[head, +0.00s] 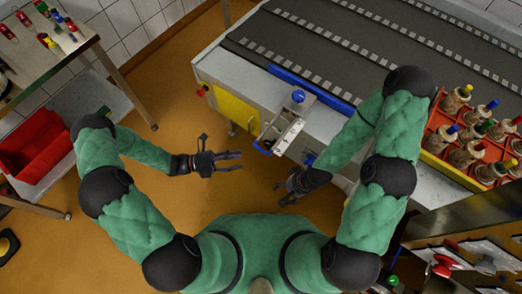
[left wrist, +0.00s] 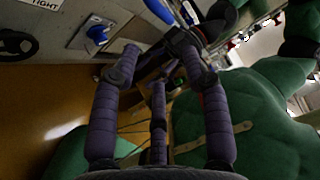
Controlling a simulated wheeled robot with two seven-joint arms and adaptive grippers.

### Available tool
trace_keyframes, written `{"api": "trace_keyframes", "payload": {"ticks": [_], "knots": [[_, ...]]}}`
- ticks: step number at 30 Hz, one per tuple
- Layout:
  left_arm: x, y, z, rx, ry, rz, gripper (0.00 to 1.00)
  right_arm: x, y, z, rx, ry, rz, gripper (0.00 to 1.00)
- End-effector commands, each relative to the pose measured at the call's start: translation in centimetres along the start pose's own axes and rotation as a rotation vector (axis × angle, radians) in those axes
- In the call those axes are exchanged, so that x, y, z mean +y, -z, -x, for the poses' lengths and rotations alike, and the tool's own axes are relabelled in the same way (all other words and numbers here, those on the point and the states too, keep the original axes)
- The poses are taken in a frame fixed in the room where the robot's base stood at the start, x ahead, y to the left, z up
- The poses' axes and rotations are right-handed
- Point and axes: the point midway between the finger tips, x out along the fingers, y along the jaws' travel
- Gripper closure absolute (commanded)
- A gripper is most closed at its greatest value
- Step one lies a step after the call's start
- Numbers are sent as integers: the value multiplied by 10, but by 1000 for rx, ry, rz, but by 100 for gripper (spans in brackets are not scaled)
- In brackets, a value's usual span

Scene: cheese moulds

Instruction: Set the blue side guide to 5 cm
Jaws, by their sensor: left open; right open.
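The blue side guide (head: 312,85) is a long bar along the near edge of the dark conveyor belt. A metal bracket (head: 288,132) sticks out from it towards me, with a blue knob (head: 298,96) on top and a blue part (head: 263,146) at its near end. Any scale marks are too small to read. My left gripper (head: 232,161) is open and empty, left of and below the bracket, apart from it. My right gripper (head: 282,193) is open and empty below the bracket. The left wrist view shows my open left fingers (left wrist: 158,75) and a blue knob (left wrist: 98,33) on a grey plate.
A yellow panel (head: 236,111) is on the machine's front. A red bin (head: 34,146) and a table (head: 60,45) stand at left. Open floor (head: 195,100) lies between.

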Motion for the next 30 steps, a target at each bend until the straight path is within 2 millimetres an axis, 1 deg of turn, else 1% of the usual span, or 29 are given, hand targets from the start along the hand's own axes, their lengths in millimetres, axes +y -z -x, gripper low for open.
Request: {"api": "trace_keyframes", "payload": {"ticks": [1,3,7,11,18,21,25,30], "knots": [[0,-6,4,-31,22,26,54,1,0,-2,0,0,0,29],[-3,-12,7,-57,43,49,54,1,0,-3,0,0,0,29],[-5,-15,1,-66,54,59,54,1,0,-4,0,0,0,29],[-6,-16,-16,-62,54,59,54,2,0,-6,0,0,0,29],[-7,-18,-60,-59,53,56,54,5,1,-14,0,0,0,29],[-8,-18,-75,-60,52,58,54,6,1,-16,0,0,0,29],[-9,-20,-90,-61,52,56,54,7,1,-19,0,0,0,29],[-10,-21,-99,-63,51,56,54,7,1,-20,0,0,0,29]]}}
